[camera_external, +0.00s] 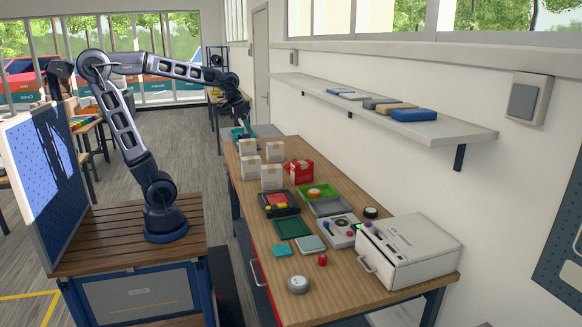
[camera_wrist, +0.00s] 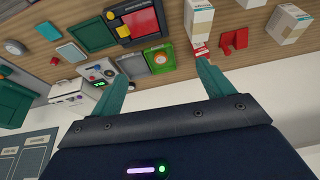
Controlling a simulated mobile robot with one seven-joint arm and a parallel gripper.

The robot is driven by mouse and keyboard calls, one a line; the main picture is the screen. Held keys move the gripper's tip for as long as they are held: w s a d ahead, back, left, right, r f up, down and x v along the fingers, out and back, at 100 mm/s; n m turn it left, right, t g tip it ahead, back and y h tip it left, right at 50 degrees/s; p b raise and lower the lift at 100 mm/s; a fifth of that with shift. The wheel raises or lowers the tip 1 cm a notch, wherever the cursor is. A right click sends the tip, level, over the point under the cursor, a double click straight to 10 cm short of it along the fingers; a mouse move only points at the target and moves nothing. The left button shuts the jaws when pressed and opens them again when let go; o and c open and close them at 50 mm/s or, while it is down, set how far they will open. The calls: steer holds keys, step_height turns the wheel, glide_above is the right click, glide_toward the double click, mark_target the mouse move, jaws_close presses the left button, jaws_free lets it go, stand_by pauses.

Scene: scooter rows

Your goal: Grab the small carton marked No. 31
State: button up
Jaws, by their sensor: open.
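Several small white cartons stand upright in a group on the far half of the wooden workbench: back left (camera_external: 247,147), back right (camera_external: 275,152), front left (camera_external: 251,167) and front right (camera_external: 271,178). Their markings are too small to read, so I cannot tell which is No. 31. Two white cartons show at the top of the wrist view, one near the centre (camera_wrist: 198,20) and one at the right (camera_wrist: 289,24). My gripper (camera_external: 240,131) is open and empty, beyond the cartons near the bench's far end. Its teal fingers (camera_wrist: 168,82) are spread apart, clear of the cartons.
A red carton or holder (camera_external: 299,171) stands right of the white cartons. Nearer are a green tray (camera_external: 327,190), a dark red-marked case (camera_external: 278,203), and a large white drawer box (camera_external: 410,252). A wall shelf (camera_external: 450,129) overhangs the right side.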

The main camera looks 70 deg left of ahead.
steer(key=w+a+f, duration=0.1)
steer(key=w+a, duration=1)
glide_above(276, 148)
steer(key=s+a, duration=0.3)
step_height(276, 148, down, 19)
steer(key=shift+f, duration=0.1)
steer(key=shift+s+a+f, duration=0.1)
steer(key=shift+a+f, duration=0.1)
steer(key=shift+f, duration=0.3)
steer(key=x, duration=1)
steer(key=shift+w+d, duration=0.3)
steer(key=shift+f, duration=0.25)
